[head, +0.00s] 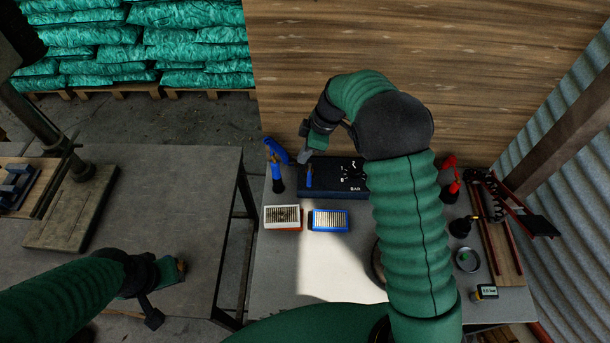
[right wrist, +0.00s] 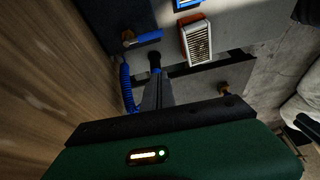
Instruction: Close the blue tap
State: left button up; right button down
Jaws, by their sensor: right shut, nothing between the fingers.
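The blue tap (head: 309,177) is at the left part of the dark box on the workbench. Its blue lever points toward the front of the bench. In the right wrist view the blue lever (right wrist: 147,38) reaches right from a brass-coloured body. My right gripper (head: 305,157) is shut and empty, just behind and left of the tap; contact cannot be made out. In the right wrist view its closed fingers (right wrist: 156,88) point toward the lever's side. My left gripper (head: 178,268) is low over the left table, its jaws too unclear to read.
A blue coiled hose (head: 277,150) with a dark-ended tool hangs left of the dark box (head: 345,178). An orange-and-white filter (head: 283,216) and a blue filter (head: 330,219) lie in front. A red tool (head: 451,178) stands at right. A wood wall is behind.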

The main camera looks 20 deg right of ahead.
aim_at(309, 178)
jog(key=f+p, duration=0.1)
jog(key=f, duration=0.2)
jog(key=f+p, duration=0.1)
jog(key=f, duration=0.2)
jog(key=f+p, duration=0.1)
jog(key=f, duration=0.3)
jog(key=shift+w+a, duration=0.25)
jog(key=shift+s+d, duration=0.2)
jog(key=shift+d, duration=0.2)
jog(key=shift+f, duration=0.1)
jog(key=shift+n, duration=0.3)
jog(key=shift+d+n+b, duration=0.1)
jog(key=shift+n+b, duration=0.2)
jog(key=shift+b, duration=0.05)
